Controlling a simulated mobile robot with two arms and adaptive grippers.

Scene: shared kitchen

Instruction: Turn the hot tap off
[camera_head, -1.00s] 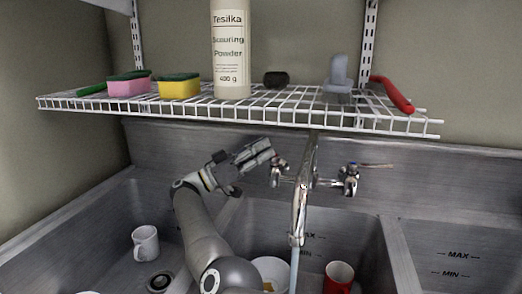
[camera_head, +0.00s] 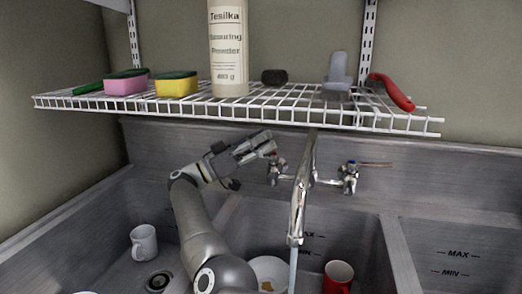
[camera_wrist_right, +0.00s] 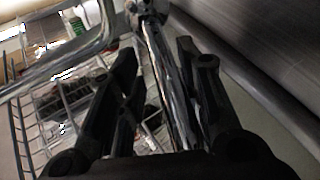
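The chrome mixer is on the sink's back wall, with its spout (camera_head: 303,190) in the middle. A thin stream of water (camera_head: 293,268) runs from the spout. The hot tap (camera_head: 277,170), with a red mark, is left of the spout. The cold tap (camera_head: 350,177), with a blue mark, is on the right, its lever pointing right. My right gripper (camera_head: 268,146) is at the hot tap, over its lever side. In the wrist view its fingers (camera_wrist_right: 158,62) are apart, with a chrome bar (camera_wrist_right: 172,95) between them; contact cannot be told. My left gripper is not in view.
A wire shelf (camera_head: 290,112) hangs close above the gripper, bearing sponges, a scouring powder bottle (camera_head: 229,50) and a red-handled item (camera_head: 392,92). The sink basins below hold a white mug (camera_head: 144,242), a plate (camera_head: 268,268) and a red mug (camera_head: 338,275).

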